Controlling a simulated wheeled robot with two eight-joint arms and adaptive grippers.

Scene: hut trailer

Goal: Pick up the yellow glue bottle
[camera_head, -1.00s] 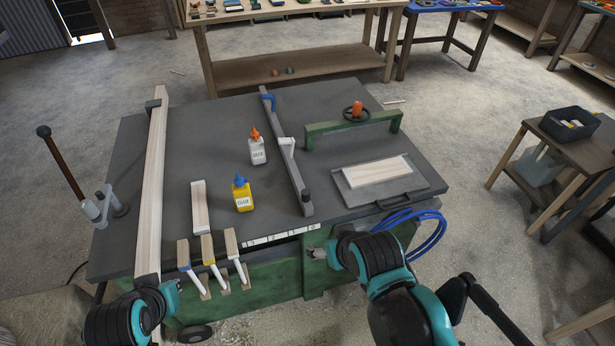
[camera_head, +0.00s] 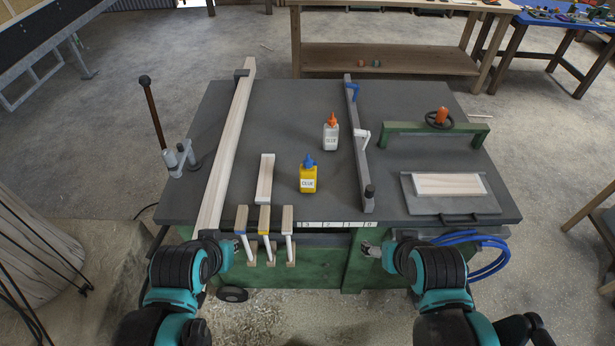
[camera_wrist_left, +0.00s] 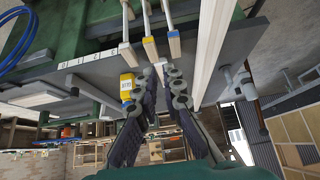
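The yellow glue bottle (camera_head: 308,178) with a blue cap stands upright on the dark table in the head view. It also shows in the left wrist view (camera_wrist_left: 127,88), beside the fingers and not between them. A white glue bottle (camera_head: 331,135) with an orange cap stands behind it to the right.
A long wooden plank (camera_head: 228,145) lies left of the bottles, with a short wood block (camera_head: 265,178) nearer. A dark fence bar (camera_head: 358,150) runs to the right. A wood-topped tray (camera_head: 452,205) lies further right.

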